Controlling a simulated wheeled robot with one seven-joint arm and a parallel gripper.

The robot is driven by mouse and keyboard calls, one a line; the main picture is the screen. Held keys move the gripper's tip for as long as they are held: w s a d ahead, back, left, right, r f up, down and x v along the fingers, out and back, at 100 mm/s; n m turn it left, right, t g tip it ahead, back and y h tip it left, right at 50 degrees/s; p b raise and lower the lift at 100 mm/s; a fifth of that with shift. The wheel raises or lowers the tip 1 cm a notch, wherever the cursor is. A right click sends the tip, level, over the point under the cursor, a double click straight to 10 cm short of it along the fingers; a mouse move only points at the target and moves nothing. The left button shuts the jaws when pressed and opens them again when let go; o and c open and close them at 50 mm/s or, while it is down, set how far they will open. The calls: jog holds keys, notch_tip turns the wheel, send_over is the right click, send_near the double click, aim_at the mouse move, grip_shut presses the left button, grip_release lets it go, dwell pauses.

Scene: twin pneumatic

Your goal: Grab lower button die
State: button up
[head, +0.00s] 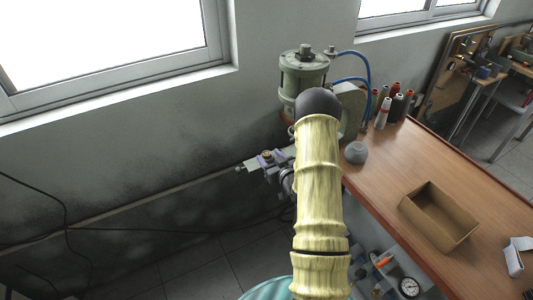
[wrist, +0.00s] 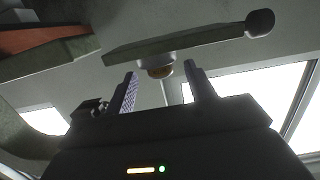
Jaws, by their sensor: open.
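In the wrist view, a small brass-coloured round piece (wrist: 160,71), which looks like the button die, sits in a pale round holder (wrist: 158,58) on a grey bar with a dark ball at one end. My gripper (wrist: 160,82) is open, and its two fingers point toward the die, one on each side of it in the picture. I see no contact, and the depth between them is hard to judge. In the head view, my arm covers much of the green pneumatic press (head: 303,75), and the die is not visible there.
A wooden workbench (head: 400,165) runs to the right. On it are a small grey bowl (head: 355,153), several thread spools (head: 385,108) and an open cardboard box (head: 438,217). Blue hoses (head: 352,56) rise from the press. A gauge (head: 408,287) sits below the bench edge.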

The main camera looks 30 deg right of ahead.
jog(key=shift+w, duration=0.25)
dwell(0.3)
jog(key=c, duration=1.2)
jog(key=shift+o, duration=0.2)
notch_tip(320, 180, up, 10)
jog(key=b, duration=0.2)
